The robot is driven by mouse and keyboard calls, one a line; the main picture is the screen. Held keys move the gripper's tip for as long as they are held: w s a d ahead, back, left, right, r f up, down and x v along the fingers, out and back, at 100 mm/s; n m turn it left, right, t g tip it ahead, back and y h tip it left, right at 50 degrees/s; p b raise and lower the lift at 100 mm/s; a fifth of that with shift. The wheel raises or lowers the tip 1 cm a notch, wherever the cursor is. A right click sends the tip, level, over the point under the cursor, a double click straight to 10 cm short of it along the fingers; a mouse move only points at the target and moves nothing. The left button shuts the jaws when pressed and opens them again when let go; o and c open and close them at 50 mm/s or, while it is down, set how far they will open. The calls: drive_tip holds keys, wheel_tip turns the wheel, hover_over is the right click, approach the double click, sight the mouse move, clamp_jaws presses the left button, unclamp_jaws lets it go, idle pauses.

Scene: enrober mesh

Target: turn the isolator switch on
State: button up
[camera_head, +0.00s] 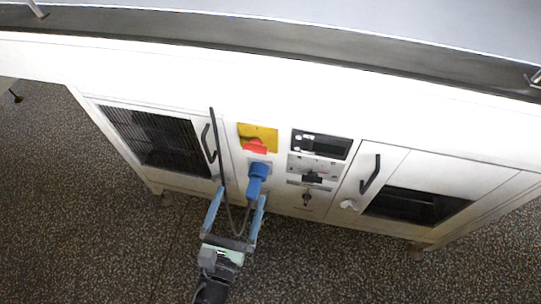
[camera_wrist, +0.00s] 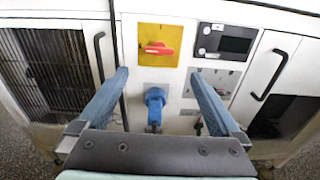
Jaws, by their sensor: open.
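The isolator switch is a red handle (camera_head: 255,146) on a yellow plate (camera_head: 268,131), set in the upper middle of the white cabinet front. In the wrist view the red handle (camera_wrist: 159,49) lies roughly level across the yellow plate (camera_wrist: 160,33). My gripper (camera_head: 238,196) is open and empty, in front of the cabinet and below the switch. In the wrist view its two blue fingers (camera_wrist: 160,90) stand wide apart, left and right of a blue plug. The switch appears above and between the fingertips, apart from them.
The blue plug (camera_head: 258,177) with its cable projects just below the switch. A display panel (camera_head: 321,144) and a small black switch (camera_head: 313,177) are to the right. Doors with black handles (camera_head: 209,143) (camera_head: 370,174) flank the panel. The speckled floor (camera_head: 90,240) in front is clear.

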sight(254, 152)
drive_tip(key=b+x, duration=0.1)
drive_tip(key=x, duration=1.1)
drive_tip(key=shift+w+d+f+b, duration=0.1)
drive_tip(key=shift+w+b, duration=0.25)
drive_tip(key=shift+b, duration=0.05)
drive_tip(key=c, duration=1.3)
